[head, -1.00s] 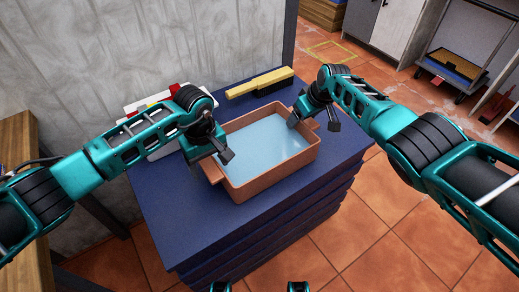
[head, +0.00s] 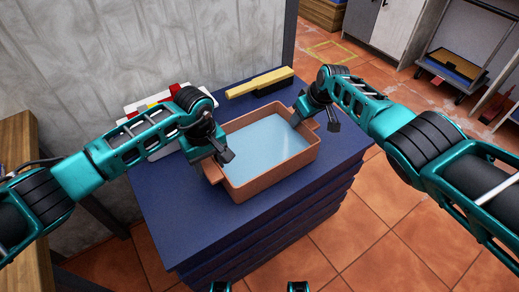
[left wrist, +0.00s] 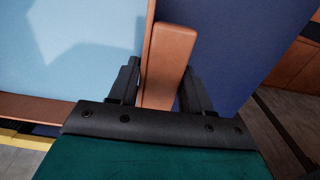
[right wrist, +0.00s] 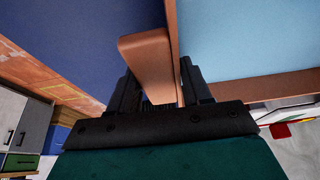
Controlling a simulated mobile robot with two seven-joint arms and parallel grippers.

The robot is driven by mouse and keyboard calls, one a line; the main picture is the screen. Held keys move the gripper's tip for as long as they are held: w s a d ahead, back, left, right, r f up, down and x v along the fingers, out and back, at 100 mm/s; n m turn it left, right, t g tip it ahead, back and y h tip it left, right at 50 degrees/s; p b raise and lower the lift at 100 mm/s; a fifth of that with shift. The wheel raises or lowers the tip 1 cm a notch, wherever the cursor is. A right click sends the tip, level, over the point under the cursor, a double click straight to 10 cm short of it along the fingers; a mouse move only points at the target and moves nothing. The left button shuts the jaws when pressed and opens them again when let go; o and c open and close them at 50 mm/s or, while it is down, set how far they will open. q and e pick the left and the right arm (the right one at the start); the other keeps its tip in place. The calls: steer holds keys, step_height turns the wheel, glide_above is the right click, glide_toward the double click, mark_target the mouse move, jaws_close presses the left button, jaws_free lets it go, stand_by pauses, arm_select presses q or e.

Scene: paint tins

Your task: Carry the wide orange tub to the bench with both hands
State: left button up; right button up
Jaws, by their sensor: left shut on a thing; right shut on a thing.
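The wide orange tub (head: 262,190) sits on the blue cabinet top and holds pale blue liquid. My left gripper (head: 218,163) is shut on the tub's left handle; the left wrist view shows this handle (left wrist: 168,60) between the two fingers. My right gripper (head: 318,120) is at the tub's far right end, shut on the right handle; the right wrist view shows that handle (right wrist: 147,62) between the fingers. The tub looks level. Whether its base touches the cabinet top cannot be told for sure.
A yellow brush with black bristles (head: 260,84) lies behind the tub on the blue cabinet (head: 180,225). A white card with coloured patches (head: 150,112) is partly hidden behind my left arm. A wooden surface (head: 20,150) stands at left. Tiled floor (head: 400,235) is open at right.

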arm_select(q)
jaws_close()
arm_select(e)
jaws_close()
arm_select(q)
steer(key=shift+w+r, duration=0.15)
steer(key=shift+r, duration=0.05)
arm_select(e)
steer(key=shift+w+r, duration=0.1)
steer(key=shift+r, duration=0.1)
